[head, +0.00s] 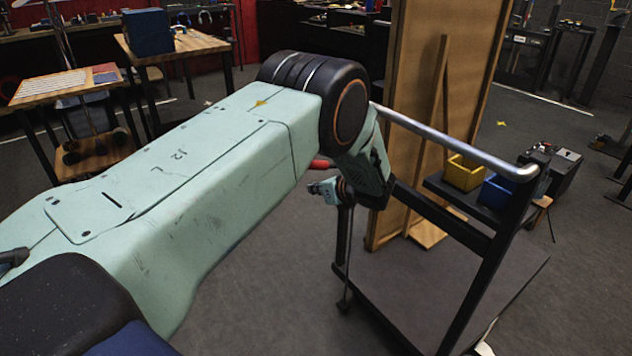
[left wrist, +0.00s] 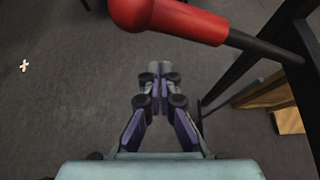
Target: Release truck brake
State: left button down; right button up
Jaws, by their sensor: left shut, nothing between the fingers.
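The truck (head: 440,290) stands at the right in the head view, a dark flat platform with a black frame and a silver push bar (head: 450,143). A red lever handle (head: 321,163) shows in part beside my left wrist; the arm hides the rest. In the left wrist view the red handle (left wrist: 180,20) has a rounded end and a black rod running right to the frame. My left gripper (left wrist: 160,68) is shut and empty, its fingertips just below the handle in the picture, with a gap. My right gripper is in neither view.
A tall wooden panel (head: 415,110) stands on the truck. A yellow bin (head: 463,173) and a blue bin (head: 497,192) sit on its shelf. Wooden tables (head: 65,90) stand at the left. Grey floor below the gripper is clear.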

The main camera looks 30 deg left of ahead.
pick_arm(q)
jog(key=w+d+p+v, duration=0.1)
jog(key=p+v, duration=0.1)
jog(key=v, duration=0.7)
jog(key=shift+d+f+p, duration=0.2)
jog(key=shift+f+p, duration=0.05)
jog(key=shift+p, duration=0.1)
jog(key=shift+w+d, duration=0.1)
